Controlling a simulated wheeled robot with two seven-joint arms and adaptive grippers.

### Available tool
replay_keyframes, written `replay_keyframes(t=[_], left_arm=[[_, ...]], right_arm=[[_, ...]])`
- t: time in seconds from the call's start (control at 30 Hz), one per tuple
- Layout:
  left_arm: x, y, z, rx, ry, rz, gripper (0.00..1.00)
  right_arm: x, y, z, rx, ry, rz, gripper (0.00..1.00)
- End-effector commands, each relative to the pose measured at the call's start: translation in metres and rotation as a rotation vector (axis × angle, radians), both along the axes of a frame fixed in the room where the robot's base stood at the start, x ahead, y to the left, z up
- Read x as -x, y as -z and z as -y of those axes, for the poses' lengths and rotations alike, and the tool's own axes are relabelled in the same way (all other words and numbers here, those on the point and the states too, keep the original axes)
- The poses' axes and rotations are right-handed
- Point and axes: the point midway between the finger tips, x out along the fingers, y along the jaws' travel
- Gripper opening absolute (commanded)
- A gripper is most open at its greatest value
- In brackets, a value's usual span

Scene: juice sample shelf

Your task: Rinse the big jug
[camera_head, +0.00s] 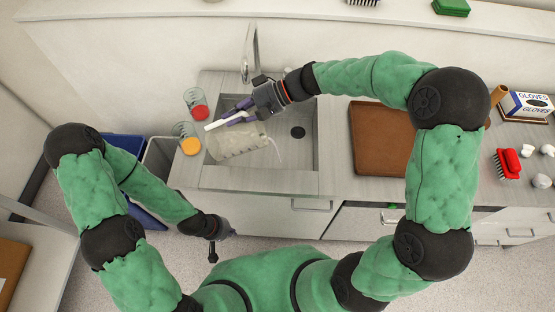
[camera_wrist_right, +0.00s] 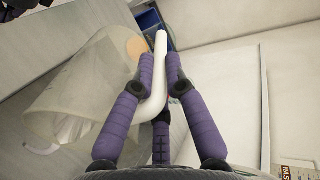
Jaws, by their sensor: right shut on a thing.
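The big jug (camera_head: 238,143) is pale and translucent and lies on its side over the left part of the sink (camera_head: 300,160). My right gripper (camera_head: 236,113) is above the sink, shut on the jug's white handle. In the right wrist view the jug (camera_wrist_right: 75,95) fills the left side, and the white handle (camera_wrist_right: 156,80) runs between the purple fingers of my right gripper (camera_wrist_right: 160,75). The faucet (camera_head: 250,55) rises behind the sink. I see no clear water stream. My left gripper (camera_head: 222,233) hangs low in front of the counter, away from the jug; its fingers are unclear.
A glass with red content (camera_head: 197,106) and one with orange content (camera_head: 188,140) stand close left of the sink. A brown board (camera_head: 383,150) lies to its right. A red brush (camera_head: 507,163) and a glove box (camera_head: 525,105) are farther right. A blue bin (camera_head: 145,205) stands at left.

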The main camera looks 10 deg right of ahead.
Motion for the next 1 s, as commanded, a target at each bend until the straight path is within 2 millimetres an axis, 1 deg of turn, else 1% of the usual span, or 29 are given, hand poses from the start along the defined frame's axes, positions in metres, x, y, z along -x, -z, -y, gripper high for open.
replay_keyframes(t=[1.0], left_arm=[[0.0, 0.015, 0.0, 0.0, 0.0, 0.0, 0.0]], right_arm=[[-0.001, 0.007, 0.009, -0.042, 0.001, 0.002, 0.0]])
